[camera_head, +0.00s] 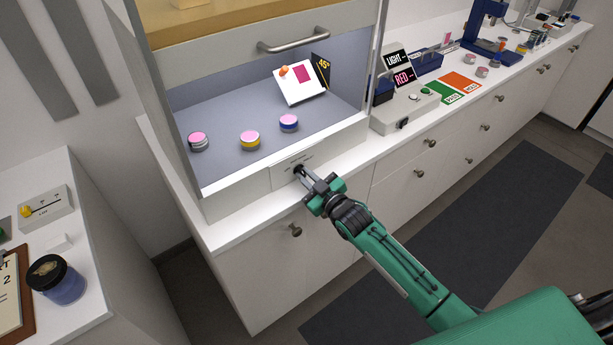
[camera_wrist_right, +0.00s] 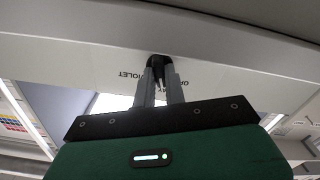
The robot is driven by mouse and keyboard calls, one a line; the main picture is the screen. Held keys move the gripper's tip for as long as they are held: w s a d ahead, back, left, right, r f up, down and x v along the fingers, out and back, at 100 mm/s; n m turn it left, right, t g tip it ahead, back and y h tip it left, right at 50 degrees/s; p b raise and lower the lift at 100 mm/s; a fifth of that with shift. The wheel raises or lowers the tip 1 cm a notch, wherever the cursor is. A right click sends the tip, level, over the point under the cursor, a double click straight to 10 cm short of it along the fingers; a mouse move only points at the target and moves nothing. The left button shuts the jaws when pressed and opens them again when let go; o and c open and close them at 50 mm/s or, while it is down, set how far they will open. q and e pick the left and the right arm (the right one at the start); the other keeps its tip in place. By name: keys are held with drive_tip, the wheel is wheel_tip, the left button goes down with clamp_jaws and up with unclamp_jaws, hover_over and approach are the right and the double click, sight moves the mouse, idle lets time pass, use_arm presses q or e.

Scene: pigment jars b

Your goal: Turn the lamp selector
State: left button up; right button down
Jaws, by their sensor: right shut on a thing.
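The lamp selector (camera_wrist_right: 159,61) is a small black knob on the white front panel below the booth's floor. In the head view my right gripper (camera_head: 302,176) reaches it from the lower right. In the right wrist view the two grey fingers of my right gripper (camera_wrist_right: 160,78) are shut on the knob. Lettering beside the knob is partly hidden by the fingers; "OLET" can be read. The knob's pointing direction cannot be told. My left gripper is not in view.
The raised sash has a metal handle (camera_head: 293,40). A control box (camera_head: 405,112) stands right of the booth.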

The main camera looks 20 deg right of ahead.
drive_tip(key=shift+f, duration=0.1)
drive_tip(key=c, duration=1.5)
unclamp_jaws()
drive_tip(key=shift+o, duration=0.2)
drive_tip(key=shift+s+d, duration=0.2)
drive_tip(key=shift+s, duration=0.35)
drive_tip(key=b+v, duration=0.3)
drive_tip(key=v, duration=0.9)
drive_tip(key=shift+s, duration=0.3)
drive_tip(key=shift+d, duration=0.1)
